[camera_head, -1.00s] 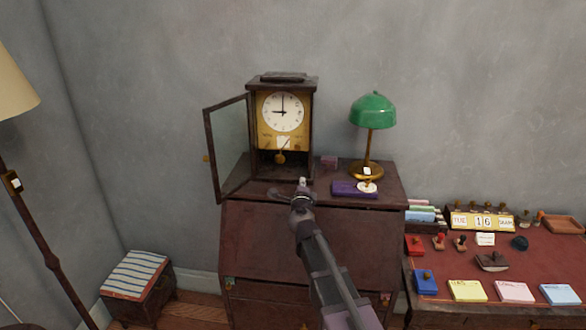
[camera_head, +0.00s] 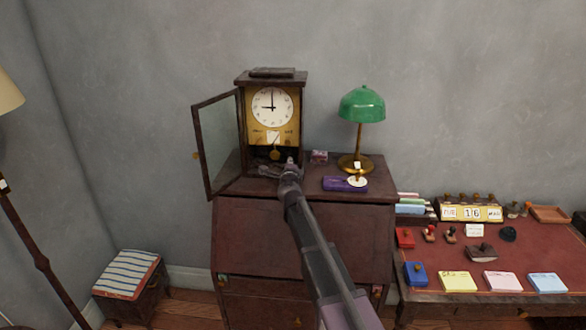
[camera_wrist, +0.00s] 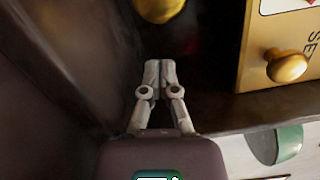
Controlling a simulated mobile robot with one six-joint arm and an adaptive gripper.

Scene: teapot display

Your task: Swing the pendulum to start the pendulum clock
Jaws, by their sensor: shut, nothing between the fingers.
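The pendulum clock (camera_head: 271,128) stands on the dark wooden cabinet, with a white dial (camera_head: 272,106) and a brass lower panel. Its glass door (camera_head: 219,143) is swung open to the left. The round brass pendulum bob (camera_head: 275,155) hangs below the panel; part of it shows at the top of the wrist view (camera_wrist: 158,8). My gripper (camera_wrist: 160,66) is shut and empty, its fingertips just inside or at the clock's lower opening, apart from the bob in the wrist picture. In the head view my gripper (camera_head: 287,165) is low in front of the clock.
A brass knob (camera_wrist: 286,66) is at the right in the wrist view. A green lamp (camera_head: 361,104) and a purple box (camera_head: 344,184) stand right of the clock. A red-topped desk (camera_head: 455,255) with stamps is farther right. A striped stool (camera_head: 127,273) is at lower left.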

